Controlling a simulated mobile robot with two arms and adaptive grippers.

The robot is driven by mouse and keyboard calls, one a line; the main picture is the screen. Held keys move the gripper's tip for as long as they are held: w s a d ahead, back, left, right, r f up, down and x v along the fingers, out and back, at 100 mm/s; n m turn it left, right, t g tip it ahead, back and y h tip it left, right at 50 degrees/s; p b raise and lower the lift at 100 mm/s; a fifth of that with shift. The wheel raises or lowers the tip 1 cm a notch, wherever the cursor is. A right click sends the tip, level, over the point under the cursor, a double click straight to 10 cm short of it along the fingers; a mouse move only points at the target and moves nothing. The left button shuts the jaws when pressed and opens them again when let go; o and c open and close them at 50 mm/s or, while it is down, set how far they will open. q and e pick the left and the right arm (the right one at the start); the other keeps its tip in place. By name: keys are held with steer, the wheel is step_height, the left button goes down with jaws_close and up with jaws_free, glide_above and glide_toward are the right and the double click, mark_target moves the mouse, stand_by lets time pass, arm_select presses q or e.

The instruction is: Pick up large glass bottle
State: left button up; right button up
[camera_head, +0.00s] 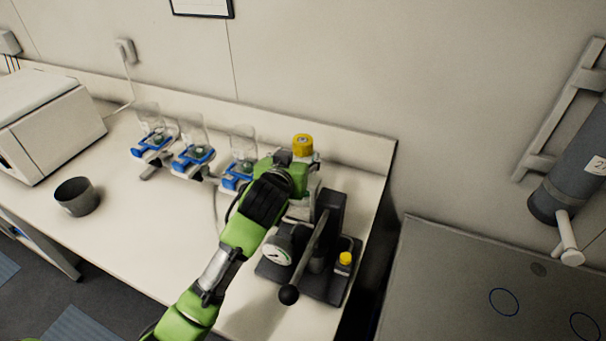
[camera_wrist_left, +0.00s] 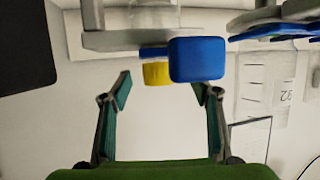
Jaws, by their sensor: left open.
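The large glass bottle with a yellow cap (camera_head: 302,144) stands near the back right of the bench. Its lower body is mostly hidden behind my left gripper (camera_head: 288,172) in the head view. In the left wrist view, a yellow cap (camera_wrist_left: 157,73) shows between and beyond the open fingers of my left gripper (camera_wrist_left: 162,85), partly covered by a blue block (camera_wrist_left: 197,60). The gripper is beside the bottle and appears empty. Whether it touches the bottle cannot be told. My right gripper is not in view.
A dark lever device with a gauge (camera_head: 325,240) and a small yellow-capped bottle (camera_head: 345,259) stand close to my left arm. Several clear funnels on blue clamps (camera_head: 193,155) line the back. A dark cup (camera_head: 77,196) and white box (camera_head: 50,125) are left. The bench's middle is clear.

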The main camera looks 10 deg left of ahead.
mark_target(301, 153)
arm_select(q)
steer(key=shift+w+f, duration=0.1)
steer(key=shift+w, duration=0.15)
steer(key=shift+w+f+p, duration=0.1)
steer(key=shift+w+p, duration=0.4)
steer(key=shift+w, duration=0.1)
steer(key=p+x, duration=0.1)
steer(key=x, duration=0.2)
steer(key=shift+d+f, duration=0.1)
steer(key=shift+d, duration=0.05)
steer(key=shift+w+f, duration=0.2)
steer(key=shift+w, duration=0.1)
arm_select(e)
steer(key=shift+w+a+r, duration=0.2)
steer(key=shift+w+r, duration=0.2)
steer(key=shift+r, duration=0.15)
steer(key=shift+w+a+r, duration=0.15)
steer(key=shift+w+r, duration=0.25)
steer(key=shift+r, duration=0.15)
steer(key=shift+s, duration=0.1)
arm_select(q)
steer(key=shift+s, duration=0.1)
jaws_close()
steer(key=shift+r, duration=0.15)
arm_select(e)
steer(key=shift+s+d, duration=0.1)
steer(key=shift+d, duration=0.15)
